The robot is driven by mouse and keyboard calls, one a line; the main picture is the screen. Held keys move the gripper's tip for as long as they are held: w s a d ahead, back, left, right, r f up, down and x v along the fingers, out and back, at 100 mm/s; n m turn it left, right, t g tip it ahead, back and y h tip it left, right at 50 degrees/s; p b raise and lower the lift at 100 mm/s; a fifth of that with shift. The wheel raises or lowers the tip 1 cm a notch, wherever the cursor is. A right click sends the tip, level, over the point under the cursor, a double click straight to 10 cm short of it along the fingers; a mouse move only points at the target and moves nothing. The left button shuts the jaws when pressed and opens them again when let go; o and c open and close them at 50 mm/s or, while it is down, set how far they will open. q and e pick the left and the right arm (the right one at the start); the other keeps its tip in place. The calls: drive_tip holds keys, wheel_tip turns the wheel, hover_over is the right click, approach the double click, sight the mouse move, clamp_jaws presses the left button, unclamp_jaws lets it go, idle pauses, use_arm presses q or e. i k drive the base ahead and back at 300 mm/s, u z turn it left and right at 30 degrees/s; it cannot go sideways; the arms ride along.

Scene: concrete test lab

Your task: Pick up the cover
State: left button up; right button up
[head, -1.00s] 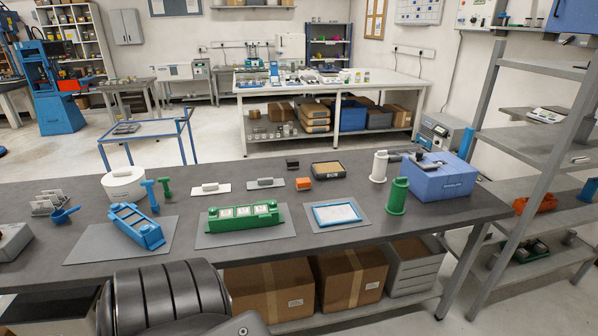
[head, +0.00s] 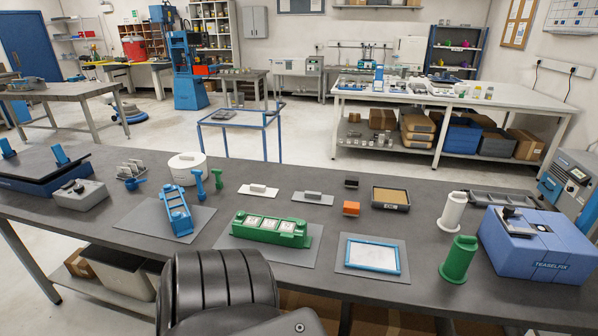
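Two flat plates with raised handles, which look like covers, lie on the dark bench: a white plate (head: 258,191) and a grey plate (head: 312,198). I cannot tell which one is the cover. In front of them a green mould (head: 271,230) with several pale square insets lies on a grey mat (head: 232,244). A blue mould (head: 175,210) lies on another mat to the left, and a blue-framed white panel (head: 373,255) on a mat to the right. Neither gripper is in view.
A white round tub (head: 187,168), blue and green hand tools, an orange block (head: 351,208) and a black tray (head: 391,198) stand around the plates. White and green spools (head: 459,259) and a blue Teaselfix machine (head: 535,246) crowd the right end.

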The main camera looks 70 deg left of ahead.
sight(308, 197)
drive_tip(key=u, duration=0.75)
drive_tip(key=i, duration=0.8)
drive_tip(key=u, duration=0.8)
